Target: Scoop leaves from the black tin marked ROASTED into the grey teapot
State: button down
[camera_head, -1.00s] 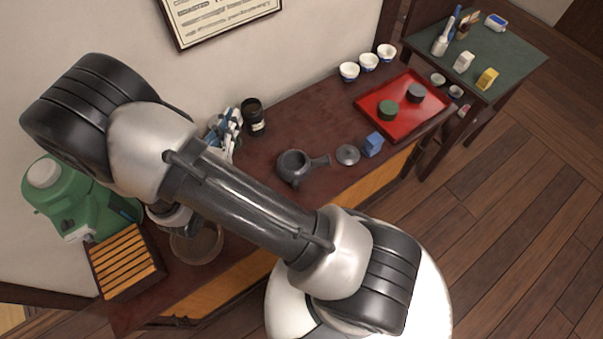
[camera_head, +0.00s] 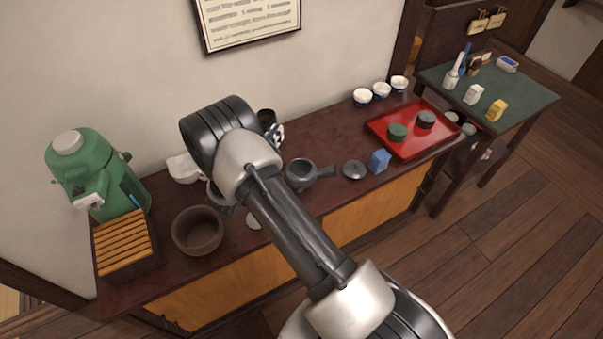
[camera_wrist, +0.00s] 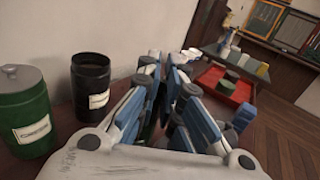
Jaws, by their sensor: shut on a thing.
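The black tin (camera_head: 266,117) stands open near the wall, partly hidden behind my arm. In the wrist view the black tin (camera_wrist: 91,88) stands upright left of my fingers, its pale label too blurred to read. The grey teapot (camera_head: 300,174) stands uncovered on the dark counter, its handle pointing right. Its likely lid (camera_head: 354,169) lies beside it. My gripper (camera_wrist: 168,78), with blue-padded fingers, is just right of the black tin, apart from it. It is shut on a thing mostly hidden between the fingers. In the head view only fingertips (camera_head: 277,133) show.
A green tin (camera_wrist: 24,108) with a grey lid stands left of the black tin. A brown bowl (camera_head: 198,231), slatted box (camera_head: 123,241) and green dispenser (camera_head: 92,172) are at left. A blue block (camera_head: 379,161), red tray (camera_head: 411,147) and white cups (camera_head: 381,91) are at right.

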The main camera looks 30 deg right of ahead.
jog(key=shift+w+d+f+b, duration=0.15)
jog(key=shift+w+d+f, duration=0.15)
jog(key=shift+f, duration=0.2)
jog(key=shift+w+d+f+b, duration=0.15)
jog(key=shift+d+f, duration=0.2)
jog(key=shift+f, duration=0.1)
jog(key=shift+s, duration=0.15)
jog(key=s+d+m+p, duration=0.1)
jog(key=s+d+m, duration=0.1)
jog(key=s, duration=0.1)
jog(key=s+d+m+p, duration=0.1)
jog(key=s+d+m, duration=0.1)
jog(key=s+m, duration=0.1)
jog(key=s+d+m+p, duration=0.1)
jog(key=s+d+m, duration=0.1)
jog(key=s+m, duration=0.1)
jog(key=shift+s+h, duration=0.3)
jog(key=shift+s+d+f+m+b, duration=0.2)
jog(key=shift+s+f+m+b, duration=0.1)
jog(key=shift+f+m, duration=0.15)
jog(key=shift+s+d+f+m+b, duration=0.25)
jog(key=shift+f+m, duration=0.1)
jog(key=shift+f, duration=0.1)
jog(key=shift+s+d+f+m+b, duration=0.2)
jog(key=shift+s+f+m+b, duration=0.2)
jog(key=shift+m, duration=0.5)
